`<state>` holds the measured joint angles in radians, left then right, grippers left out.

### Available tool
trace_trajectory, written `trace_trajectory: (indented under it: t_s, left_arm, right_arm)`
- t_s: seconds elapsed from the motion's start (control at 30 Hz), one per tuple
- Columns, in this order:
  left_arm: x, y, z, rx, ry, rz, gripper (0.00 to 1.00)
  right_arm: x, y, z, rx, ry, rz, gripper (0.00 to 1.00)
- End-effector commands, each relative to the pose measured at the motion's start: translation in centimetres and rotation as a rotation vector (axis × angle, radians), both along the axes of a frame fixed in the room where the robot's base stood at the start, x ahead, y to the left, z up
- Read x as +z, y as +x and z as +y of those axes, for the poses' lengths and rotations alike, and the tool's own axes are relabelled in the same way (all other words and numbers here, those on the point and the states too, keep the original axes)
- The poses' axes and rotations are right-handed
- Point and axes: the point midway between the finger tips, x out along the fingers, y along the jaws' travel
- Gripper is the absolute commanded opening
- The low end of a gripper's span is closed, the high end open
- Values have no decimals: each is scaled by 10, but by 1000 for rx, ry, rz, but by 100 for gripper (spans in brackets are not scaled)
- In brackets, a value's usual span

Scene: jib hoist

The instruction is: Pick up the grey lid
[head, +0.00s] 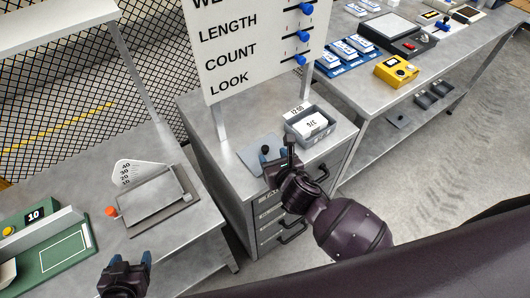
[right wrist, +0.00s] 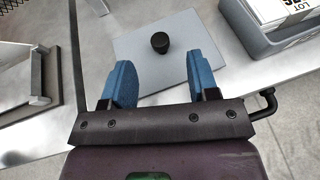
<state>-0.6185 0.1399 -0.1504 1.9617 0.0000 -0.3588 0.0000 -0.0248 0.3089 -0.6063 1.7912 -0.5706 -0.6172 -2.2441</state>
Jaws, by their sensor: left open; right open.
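The grey lid (head: 254,157) is a flat plate with a black knob, lying on top of the metal drawer cabinet. In the right wrist view the lid (right wrist: 190,58) lies beyond my fingertips, with its knob (right wrist: 160,42) ahead of the gap between them. My right gripper (right wrist: 155,80) is open and empty, close to the lid's near edge. In the head view my right gripper (head: 277,157) covers part of the lid. My left gripper (head: 126,262) is open and empty at the bottom, near the left bench.
A grey bin with cards (head: 310,140) stands right of the lid on the cabinet (head: 205,120). A sign board (head: 262,45) rises behind. The left bench holds a plate device (head: 150,200) and green station (head: 65,250). A right bench holds a yellow device (head: 396,70).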

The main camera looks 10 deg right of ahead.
Motion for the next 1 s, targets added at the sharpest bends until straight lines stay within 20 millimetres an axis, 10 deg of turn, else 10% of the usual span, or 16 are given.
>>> trace_trajectory:
  t_s: [0.8,1.0]
  left_arm:
    - [5,6,-1,-4,1,-18,66]
    - [5,6,0,-4,1,-17,66]
  right_arm:
    - [-24,47,9,0,3,1,54]
    - [-24,47,9,0,3,1,25]
